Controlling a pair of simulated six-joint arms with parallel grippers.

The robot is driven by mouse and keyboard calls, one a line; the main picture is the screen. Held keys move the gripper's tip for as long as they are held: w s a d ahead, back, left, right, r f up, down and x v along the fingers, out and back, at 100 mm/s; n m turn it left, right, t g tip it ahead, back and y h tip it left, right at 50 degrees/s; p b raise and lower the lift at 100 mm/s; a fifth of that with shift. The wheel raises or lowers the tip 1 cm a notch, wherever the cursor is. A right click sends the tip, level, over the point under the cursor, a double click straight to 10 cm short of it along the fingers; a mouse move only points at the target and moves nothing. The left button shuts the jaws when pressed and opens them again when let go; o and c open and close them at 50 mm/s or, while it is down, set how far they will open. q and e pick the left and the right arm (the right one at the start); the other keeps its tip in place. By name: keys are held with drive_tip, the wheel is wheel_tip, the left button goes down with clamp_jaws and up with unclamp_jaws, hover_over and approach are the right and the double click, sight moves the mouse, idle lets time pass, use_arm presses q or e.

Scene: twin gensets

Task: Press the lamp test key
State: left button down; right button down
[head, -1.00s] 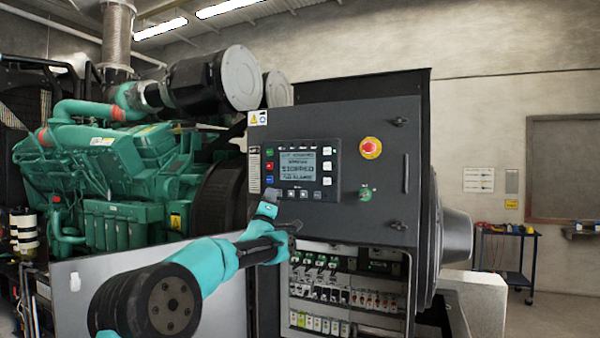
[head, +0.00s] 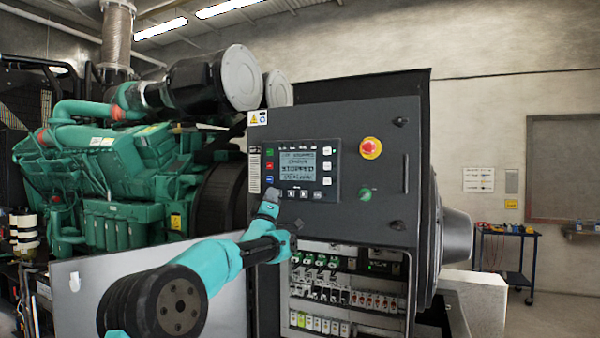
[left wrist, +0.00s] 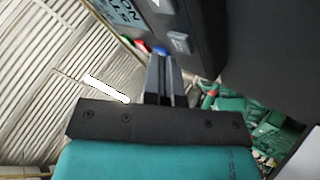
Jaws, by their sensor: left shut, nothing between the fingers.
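The controller (head: 308,176) with its lit display sits at the upper left of the grey cabinet door. Colored keys run down its left side, with grey keys below and at right. Their labels are too small to read, so I cannot tell which is the lamp test key. My left gripper (head: 272,194) is shut and empty at the controller's lower left corner, partly covering it. In the left wrist view, the shut fingers (left wrist: 163,68) point at the panel near a blue key (left wrist: 160,51) and a grey key (left wrist: 179,41). Contact cannot be told. My right gripper is not in view.
A red emergency stop button (head: 371,147) and a green knob (head: 365,194) are on the door to the right. Below, an open bay holds rows of breakers (head: 330,297). The green engine (head: 110,180) stands at left.

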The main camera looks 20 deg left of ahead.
use_arm(q)
drive_tip(key=shift+w, duration=0.45)
idle(0.5)
drive_tip(key=shift+s, duration=0.9)
drive_tip(key=shift+s, duration=0.1)
drive_tip(key=s, duration=0.5)
drive_tip(key=shift+s, duration=0.4)
idle(0.6)
